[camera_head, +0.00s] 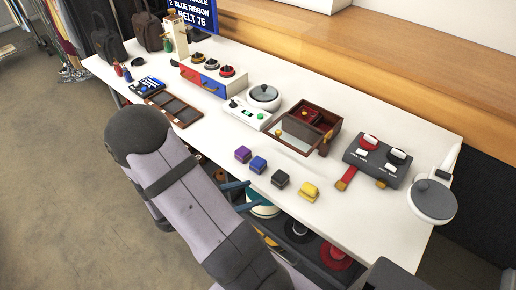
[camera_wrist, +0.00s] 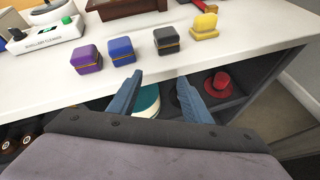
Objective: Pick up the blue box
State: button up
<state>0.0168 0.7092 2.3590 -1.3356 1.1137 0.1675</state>
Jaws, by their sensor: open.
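The blue box (camera_head: 258,164) is a small cube-like box in a row of small boxes near the front edge of the white table. In the wrist view the blue box (camera_wrist: 121,50) stands between a purple box (camera_wrist: 86,59) and a dark grey box (camera_wrist: 166,40), with a yellow box (camera_wrist: 205,26) at the right end. My gripper (camera_wrist: 158,84) has its two blue fingers apart, with nothing between them. It is in front of the table edge, short of the boxes. In the head view my gripper (camera_head: 247,195) is partly hidden by my arm.
The white table (camera_head: 225,148) holds a wooden case (camera_head: 308,128), a white device with buttons (camera_head: 246,114), a dark two-knob unit (camera_head: 377,160) and a blue-and-red drawer unit (camera_head: 207,80). Below the edge is a shelf with hats, including a red one (camera_wrist: 217,82).

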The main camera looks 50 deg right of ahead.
aim_at(254, 166)
jog(key=w+d+r+n+t+p, duration=0.1)
jog(key=w+d+r+n+p, duration=0.1)
jog(key=n, duration=0.1)
jog(key=w+d+r+n+t+h+p, duration=0.1)
jog(key=w+r+n+t+p, duration=0.1)
jog(key=n, duration=0.1)
jog(key=shift+w+d, duration=0.1)
jog(key=shift+d, duration=0.25)
jog(key=shift+p+x, duration=1)
jog(key=shift+x, duration=2.65)
jog(key=shift+w+f, duration=0.1)
jog(key=shift+w, duration=0.05)
jog(key=c, duration=0.8)
